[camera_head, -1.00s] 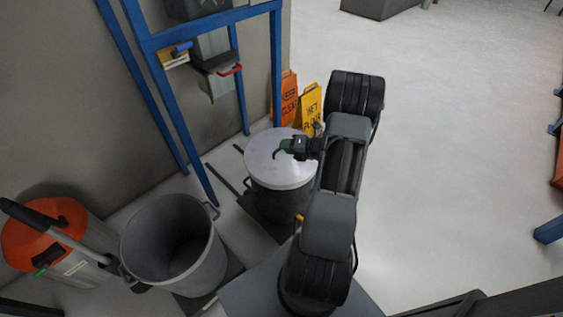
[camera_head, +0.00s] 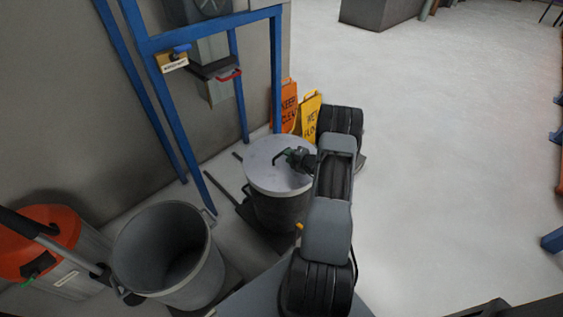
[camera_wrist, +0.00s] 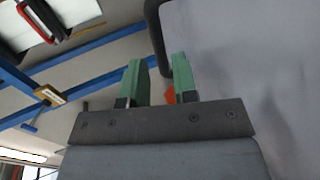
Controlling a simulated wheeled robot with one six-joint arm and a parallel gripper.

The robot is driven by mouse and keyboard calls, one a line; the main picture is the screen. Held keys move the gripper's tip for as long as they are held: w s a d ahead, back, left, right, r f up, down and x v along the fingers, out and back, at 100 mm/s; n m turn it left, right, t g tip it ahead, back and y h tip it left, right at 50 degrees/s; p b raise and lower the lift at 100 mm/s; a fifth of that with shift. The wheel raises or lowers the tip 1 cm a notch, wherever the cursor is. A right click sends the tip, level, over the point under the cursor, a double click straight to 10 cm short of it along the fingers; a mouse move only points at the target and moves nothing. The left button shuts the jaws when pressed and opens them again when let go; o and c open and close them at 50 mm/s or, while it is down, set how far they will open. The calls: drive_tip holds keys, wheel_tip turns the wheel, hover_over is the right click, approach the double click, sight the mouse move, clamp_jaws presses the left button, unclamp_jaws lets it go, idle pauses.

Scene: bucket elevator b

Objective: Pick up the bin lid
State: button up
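The bin lid (camera_head: 262,182) is a pale round disc lying flat on a dark grey bin (camera_head: 282,212) in the head view. Its thin dark handle (camera_head: 276,158) stands up near the middle. My gripper (camera_head: 284,155) is at the handle, its fingers low over the lid. In the wrist view, the two green fingers (camera_wrist: 158,66) are spread apart. The dark handle (camera_wrist: 154,30) comes down from the top between the fingertips, with a gap to the left finger; contact with the right finger cannot be told. The lid's grey surface (camera_wrist: 255,70) fills the right side.
An open grey bin (camera_head: 165,250) and an orange-topped vacuum (camera_head: 45,240) stand at left. A blue frame (camera_head: 160,105) rises behind the bins. Orange (camera_head: 289,108) and yellow (camera_head: 309,115) signs stand behind the lidded bin. Floor at right (camera_head: 450,150) is clear.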

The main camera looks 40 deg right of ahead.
sight(282, 157)
drive_tip(key=shift+b+x, duration=0.45)
drive_tip(key=shift+x, duration=2.05)
drive_tip(key=shift+c, duration=0.4)
clamp_jaws()
